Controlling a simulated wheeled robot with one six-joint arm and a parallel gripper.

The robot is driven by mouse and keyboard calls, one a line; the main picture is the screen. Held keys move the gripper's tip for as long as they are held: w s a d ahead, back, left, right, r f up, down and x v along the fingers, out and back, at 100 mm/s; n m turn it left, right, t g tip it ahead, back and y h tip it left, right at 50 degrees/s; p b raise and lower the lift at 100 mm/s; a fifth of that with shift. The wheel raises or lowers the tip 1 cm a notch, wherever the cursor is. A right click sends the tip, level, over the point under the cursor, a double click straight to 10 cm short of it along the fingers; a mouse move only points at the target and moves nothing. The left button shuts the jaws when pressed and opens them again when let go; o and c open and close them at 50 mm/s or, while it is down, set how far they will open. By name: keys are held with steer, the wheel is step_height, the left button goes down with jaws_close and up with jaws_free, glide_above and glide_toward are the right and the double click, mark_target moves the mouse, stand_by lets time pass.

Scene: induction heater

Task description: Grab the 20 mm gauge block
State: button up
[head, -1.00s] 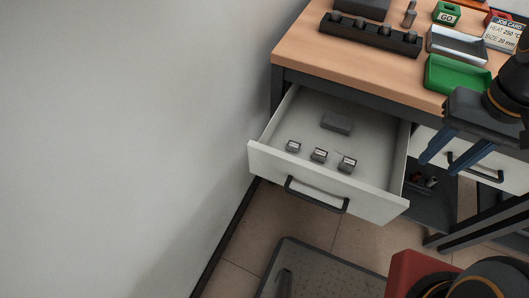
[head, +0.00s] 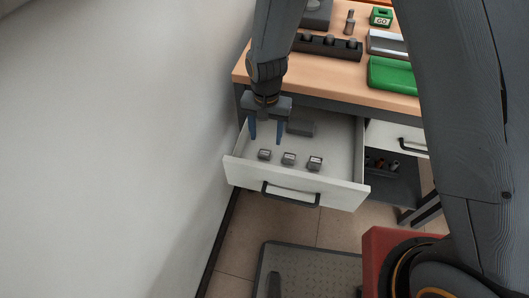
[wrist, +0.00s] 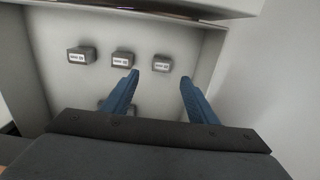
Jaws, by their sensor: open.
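Three small grey blocks with white labels stand in a row in the open drawer (head: 345,146): a left block (head: 264,155), a middle block (head: 288,159) and a right block (head: 315,163). The labels are too small to read, so I cannot tell which is 20 mm. My gripper (head: 266,140) is open and empty, pointing down over the drawer's left part. The wrist view shows the row reversed: the left block (wrist: 161,63) lies just beyond the gap between the blue fingers (wrist: 159,77), with the middle block (wrist: 122,59) and right block (wrist: 82,55) to its left.
A larger grey block (head: 300,128) lies farther back in the drawer. The drawer front (head: 290,189) and side walls surround the blocks. A wall (head: 110,130) stands close on the left. The bench top (head: 330,73) above holds a dark rack (head: 327,49) and a green tray (head: 392,76).

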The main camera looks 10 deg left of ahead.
mark_target(265, 152)
steer(key=shift+s+a+f, duration=0.1)
steer(key=shift+a+f, duration=0.3)
steer(key=shift+f, duration=0.3)
steer(key=shift+d+f+p, duration=0.2)
steer(key=shift+f+p, duration=0.85)
steer(key=shift+f, duration=2.4)
steer(key=c, duration=1.3)
steer(key=shift+o, duration=0.2)
steer(key=shift+r, duration=0.1)
